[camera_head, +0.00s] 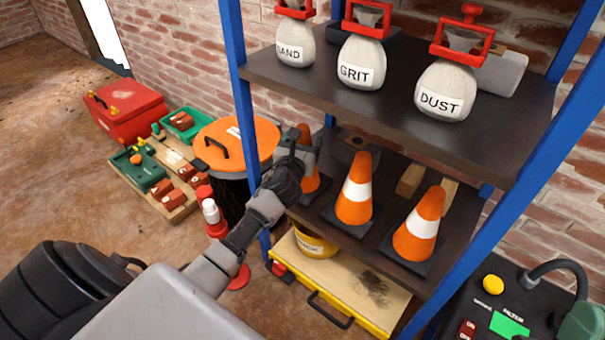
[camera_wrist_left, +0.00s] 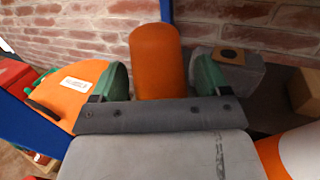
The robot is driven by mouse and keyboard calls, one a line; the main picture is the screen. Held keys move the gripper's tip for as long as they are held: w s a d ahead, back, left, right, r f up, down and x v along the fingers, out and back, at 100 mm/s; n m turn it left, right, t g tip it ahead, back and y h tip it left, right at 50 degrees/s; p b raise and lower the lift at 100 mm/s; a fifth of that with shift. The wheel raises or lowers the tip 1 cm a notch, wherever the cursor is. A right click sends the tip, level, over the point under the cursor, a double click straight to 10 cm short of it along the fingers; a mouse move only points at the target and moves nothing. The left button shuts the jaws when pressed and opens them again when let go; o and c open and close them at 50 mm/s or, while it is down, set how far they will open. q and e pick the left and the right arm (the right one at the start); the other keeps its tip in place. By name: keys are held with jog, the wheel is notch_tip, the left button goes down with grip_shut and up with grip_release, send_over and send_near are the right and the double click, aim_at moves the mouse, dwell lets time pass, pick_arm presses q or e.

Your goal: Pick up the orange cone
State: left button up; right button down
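Three orange cones with white bands stand in a row on the middle shelf. The left cone (camera_head: 312,184) is partly hidden behind my left gripper (camera_head: 299,150). The middle cone (camera_head: 355,190) and right cone (camera_head: 420,226) are clear of it. In the left wrist view, an orange cone top (camera_wrist_left: 157,60) shows between the green fingers of my left gripper (camera_wrist_left: 163,80). The fingers are spread wide, one on each side of the cone; I see no clear grip on it.
Blue posts (camera_head: 238,90) frame the shelf. Labelled bags (camera_head: 361,62) sit on the shelf above. An orange-lidded bin (camera_head: 237,143) stands close on the left. A grey block (camera_wrist_left: 228,68) and wooden blocks (camera_head: 410,180) lie behind the cones.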

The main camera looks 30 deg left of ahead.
pick_arm(q)
jog(key=c, duration=1.2)
jog(key=shift+c, duration=0.5)
jog(key=shift+r, duration=0.15)
